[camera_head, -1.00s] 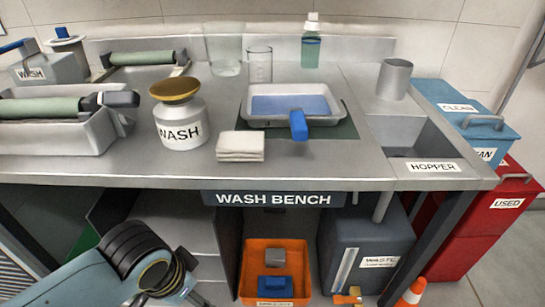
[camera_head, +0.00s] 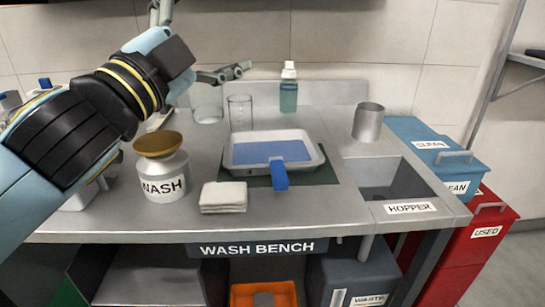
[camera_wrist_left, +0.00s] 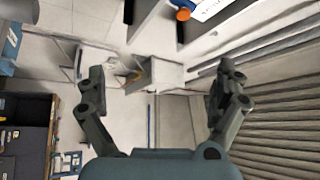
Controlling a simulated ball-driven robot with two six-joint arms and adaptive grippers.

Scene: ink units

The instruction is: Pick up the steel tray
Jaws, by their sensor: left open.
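The steel tray (camera_head: 231,161) is a shallow pale pan with blue inside, lying on a dark green mat (camera_head: 318,176) on the bench. A blue block-like piece (camera_head: 280,176) sits at its front edge. My left gripper (camera_head: 205,38) is raised above the back left of the bench, apart from the tray and empty. Its two spread fingers also show in the left wrist view (camera_wrist_left: 162,92). The tray is not recognisable in that view. My right gripper is not in view.
The WASH jar (camera_head: 163,185) and folded cloths (camera_head: 223,196) stand left of the tray. A glass beaker (camera_head: 240,112) and bottle (camera_head: 288,92) stand behind it. A metal cup (camera_head: 368,121) and the HOPPER basin (camera_head: 390,178) are at right.

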